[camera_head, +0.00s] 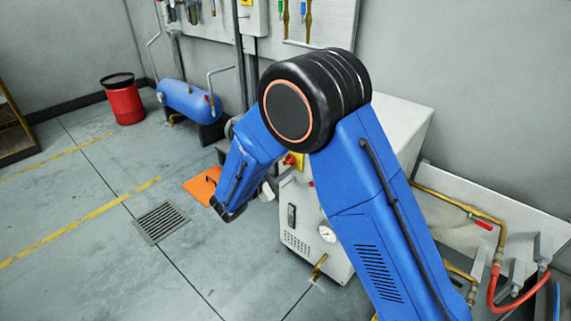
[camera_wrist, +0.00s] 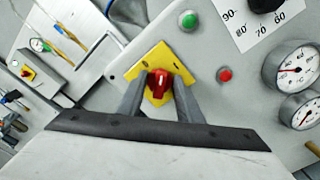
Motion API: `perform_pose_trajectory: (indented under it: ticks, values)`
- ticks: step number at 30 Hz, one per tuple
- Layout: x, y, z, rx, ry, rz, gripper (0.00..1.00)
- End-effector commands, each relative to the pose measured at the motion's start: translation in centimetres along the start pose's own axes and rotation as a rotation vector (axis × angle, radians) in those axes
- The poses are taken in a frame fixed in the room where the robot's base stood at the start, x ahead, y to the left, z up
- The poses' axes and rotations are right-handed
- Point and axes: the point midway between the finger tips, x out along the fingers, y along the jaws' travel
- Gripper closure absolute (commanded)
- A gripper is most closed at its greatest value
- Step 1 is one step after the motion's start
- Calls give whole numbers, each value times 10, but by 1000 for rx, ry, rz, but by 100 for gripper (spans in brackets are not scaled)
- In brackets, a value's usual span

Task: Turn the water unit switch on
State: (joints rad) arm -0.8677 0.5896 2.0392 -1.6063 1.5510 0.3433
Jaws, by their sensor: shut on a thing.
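The water unit is a white cabinet (camera_head: 300,230) below my arm in the head view. Its switch is a red knob (camera_wrist: 158,82) on a yellow plate (camera_wrist: 150,58), with a pale mark on the knob. My gripper (camera_wrist: 159,90) has its two grey fingers on either side of the knob and is shut on it. In the head view a red and yellow switch (camera_head: 290,160) shows on the cabinet, partly hidden by my arm. I cannot tell from the mark whether the switch is on or off.
A green button (camera_wrist: 189,20), a red button (camera_wrist: 225,74) and gauges (camera_wrist: 294,68) are close by on the panel. An orange plate (camera_head: 200,187) and a floor grate (camera_head: 160,222) lie left of the cabinet. Valved pipes (camera_head: 480,215) run at the right.

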Motion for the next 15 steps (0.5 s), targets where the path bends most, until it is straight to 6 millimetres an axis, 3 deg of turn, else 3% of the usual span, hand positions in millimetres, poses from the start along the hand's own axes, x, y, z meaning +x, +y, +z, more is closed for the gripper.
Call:
perform_pose_trajectory:
  ticks: [15]
  values:
    - [-1, -3, -1, 465, 0, 0, 90]
